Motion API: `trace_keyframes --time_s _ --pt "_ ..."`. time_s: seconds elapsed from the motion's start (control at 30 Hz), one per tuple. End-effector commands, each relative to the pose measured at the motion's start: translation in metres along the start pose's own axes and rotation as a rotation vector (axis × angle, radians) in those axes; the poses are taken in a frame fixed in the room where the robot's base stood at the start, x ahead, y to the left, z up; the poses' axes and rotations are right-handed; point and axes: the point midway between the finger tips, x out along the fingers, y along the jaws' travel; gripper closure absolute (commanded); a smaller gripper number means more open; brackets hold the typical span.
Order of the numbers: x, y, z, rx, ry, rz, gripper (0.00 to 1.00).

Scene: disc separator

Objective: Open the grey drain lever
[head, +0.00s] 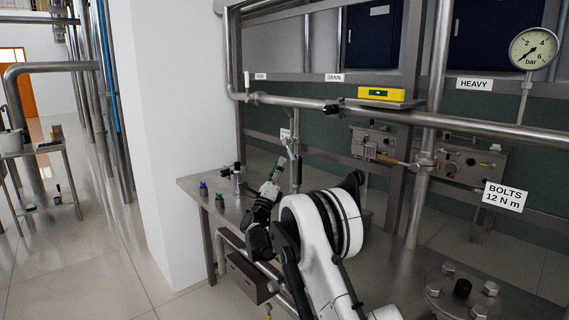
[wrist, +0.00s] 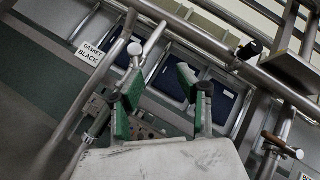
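A white sign reading DRAIN (head: 334,77) sits above the long horizontal pipe in the head view. A black-ended fitting (head: 333,107) is on the pipe below it. A small upright grey lever (head: 246,81) stands farther left on the pipe. I cannot tell for sure which part is the grey drain lever. My gripper (head: 275,171) is over the bench, left of a vertical pipe. In the wrist view my gripper (wrist: 162,98) has its green fingers apart with nothing between them. A pale grey round-ended handle (wrist: 135,49) shows just beyond the left finger; contact is not visible.
A yellow level (head: 381,93) lies on a shelf above the pipe. A vertical pipe (head: 427,120) and a gauge (head: 533,49) stand to the right.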

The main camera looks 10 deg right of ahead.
Motion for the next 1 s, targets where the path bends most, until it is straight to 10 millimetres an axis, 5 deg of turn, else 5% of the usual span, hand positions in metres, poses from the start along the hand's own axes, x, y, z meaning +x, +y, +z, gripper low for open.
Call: trace_keyframes --time_s 0.5,0.6,0.77,1.0 --pt "-0.015 -0.010 0.008 0.000 0.001 0.000 0.65" --pt "-0.011 -0.011 0.008 0.003 -0.001 0.008 0.79" --pt "0.025 -0.019 0.011 0.051 -0.024 0.113 1.00" --pt "0.100 -0.043 0.009 0.217 -0.025 0.468 1.00"
